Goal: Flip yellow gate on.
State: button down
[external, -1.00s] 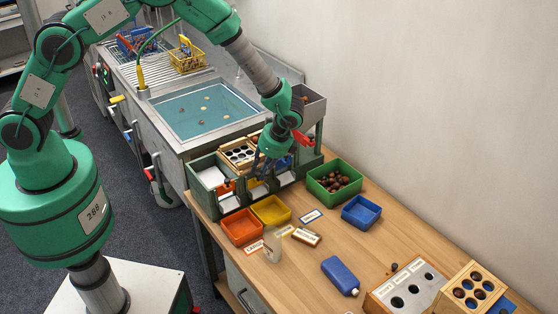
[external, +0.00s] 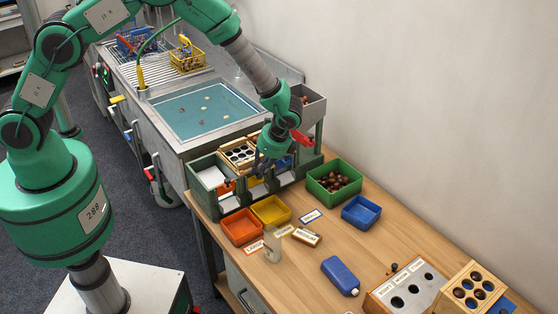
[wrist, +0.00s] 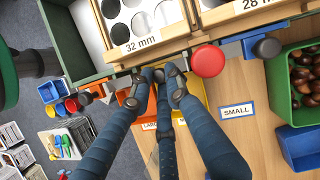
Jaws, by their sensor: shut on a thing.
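The green sorter (external: 206,196) stands on the wooden table, with coloured gates along its front. My gripper (external: 261,172) is at the front of its middle bay, where a bit of the yellow gate (external: 257,188) shows below the fingers. In the wrist view, the three blue-grey fingers of my gripper (wrist: 160,74) are drawn together just under the sorter's front edge. They appear shut on the yellow gate's knob, which they mostly hide. An orange gate (external: 226,187) is to the left. A blue gate lever with a dark knob (wrist: 267,47) is to the right.
A red knob (wrist: 208,61) sits close beside my fingers. Orange (external: 241,227) and yellow (external: 271,210) trays stand below the sorter. A green crate of chestnuts (external: 322,190) and a blue tray (external: 361,212) are to the right. Sieve frames (external: 239,154) rest on the sorter.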

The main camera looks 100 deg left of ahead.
jog(key=shift+w+r+p, duration=0.1)
jog(key=shift+r+p, duration=0.3)
jog(key=shift+r, duration=1)
jog(key=c, duration=1.9)
grip_release()
jog(key=shift+r, duration=0.1)
jog(key=shift+v, duration=5.95)
